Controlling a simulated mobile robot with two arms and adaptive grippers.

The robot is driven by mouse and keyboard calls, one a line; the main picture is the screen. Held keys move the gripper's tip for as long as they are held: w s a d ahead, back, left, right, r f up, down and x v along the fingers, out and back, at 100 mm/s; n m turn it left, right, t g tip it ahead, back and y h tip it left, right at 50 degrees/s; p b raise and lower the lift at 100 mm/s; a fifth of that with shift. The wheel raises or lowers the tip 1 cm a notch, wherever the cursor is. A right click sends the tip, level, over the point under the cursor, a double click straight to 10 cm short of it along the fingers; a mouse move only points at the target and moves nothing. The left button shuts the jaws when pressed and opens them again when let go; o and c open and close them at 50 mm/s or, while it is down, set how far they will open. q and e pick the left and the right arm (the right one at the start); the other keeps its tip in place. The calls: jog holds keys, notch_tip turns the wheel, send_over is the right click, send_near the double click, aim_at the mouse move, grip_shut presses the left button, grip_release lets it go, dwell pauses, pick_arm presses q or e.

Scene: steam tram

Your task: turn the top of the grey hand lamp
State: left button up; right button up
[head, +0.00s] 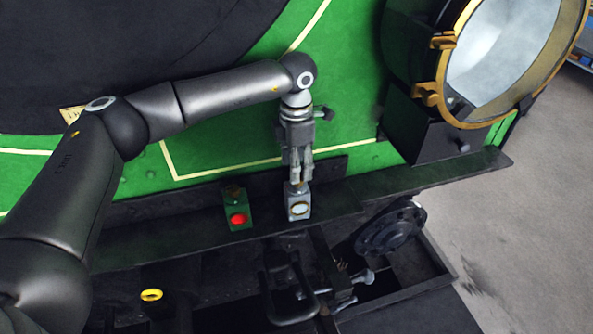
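My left gripper (298,180) points straight down from above at the lamp. Its fingers are close together, and their tips meet the lamp's small top, which they partly hide. It looks shut on that top, though the contact is small in the picture. My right gripper is not in view.
A green hand lamp (238,212) with a red lens stands close left of the grey one. A large brass-rimmed headlamp (505,50) is at upper right. Below the ledge (430,175) are a dark coupling hook (290,290) and a round buffer (391,230).

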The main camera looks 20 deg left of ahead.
pick_arm(q)
notch_tip(320, 180, up, 9)
jog(key=shift+f, duration=0.15)
jog(key=shift+s+d, duration=0.1)
dwell(0.3)
